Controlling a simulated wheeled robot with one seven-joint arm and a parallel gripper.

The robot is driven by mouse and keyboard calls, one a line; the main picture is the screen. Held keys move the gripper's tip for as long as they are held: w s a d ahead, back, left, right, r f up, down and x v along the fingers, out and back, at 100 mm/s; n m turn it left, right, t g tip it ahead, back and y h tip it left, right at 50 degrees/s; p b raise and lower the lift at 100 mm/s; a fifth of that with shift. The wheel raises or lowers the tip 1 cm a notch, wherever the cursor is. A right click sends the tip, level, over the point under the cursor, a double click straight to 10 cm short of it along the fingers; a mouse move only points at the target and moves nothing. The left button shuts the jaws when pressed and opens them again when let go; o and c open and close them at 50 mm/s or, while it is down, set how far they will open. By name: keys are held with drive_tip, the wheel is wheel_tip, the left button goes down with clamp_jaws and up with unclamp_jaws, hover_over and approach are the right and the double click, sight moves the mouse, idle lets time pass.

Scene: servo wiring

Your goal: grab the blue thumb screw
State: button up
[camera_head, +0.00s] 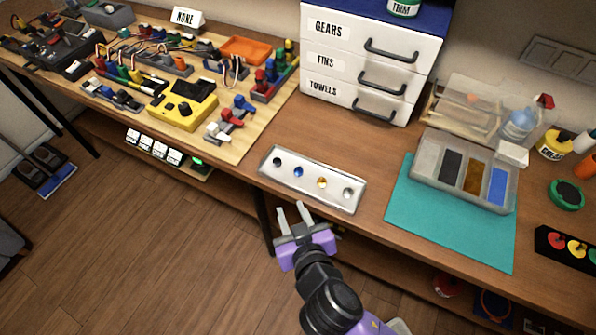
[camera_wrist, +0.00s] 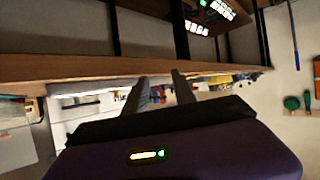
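A small blue thumb screw (camera_head: 298,171) sits in a pale metal tray (camera_head: 334,197) near the front edge of the workbench. In the wrist view the fingers (camera_wrist: 160,85) point toward the bench edge; the blue screw cannot be made out there.
A teal mat (camera_head: 459,238) with a divided bin (camera_head: 426,152) lies right of the tray. A white drawer unit (camera_head: 345,65) stands behind. A wooden board (camera_head: 235,145) with wired parts fills the left. The bench's front edge is close to my gripper.

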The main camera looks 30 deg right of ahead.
sight(298, 169)
drive_tip(key=w+r+m+h, duration=0.1)
drive_tip(key=w+m+h, duration=0.1)
drive_tip(key=w+d+r+m+h, duration=0.1)
drive_tip(key=w+r+m+h, duration=0.1)
drive_tip(key=shift+w+d+g, duration=0.15)
drive_tip(key=shift+g, duration=0.15)
drive_tip(key=shift+d+r+m+h, duration=0.15)
drive_tip(key=shift+d+m+h, duration=0.4)
drive_tip(key=shift+m, duration=0.15)
drive_tip(key=shift+g, duration=0.3)
drive_tip(key=x, duration=0.2)
drive_tip(key=p+x, duration=0.1)
drive_tip(key=x, duration=0.3)
drive_tip(key=shift+w+d+r+p, duration=0.15)
drive_tip(key=shift+w+d+p, duration=0.1)
drive_tip(key=shift+d+p, duration=0.15)
drive_tip(key=shift+w+d+f, duration=0.15)
drive_tip(key=shift+w+f, duration=0.1)
drive_tip(key=shift+w, duration=0.05)
clamp_jaws()
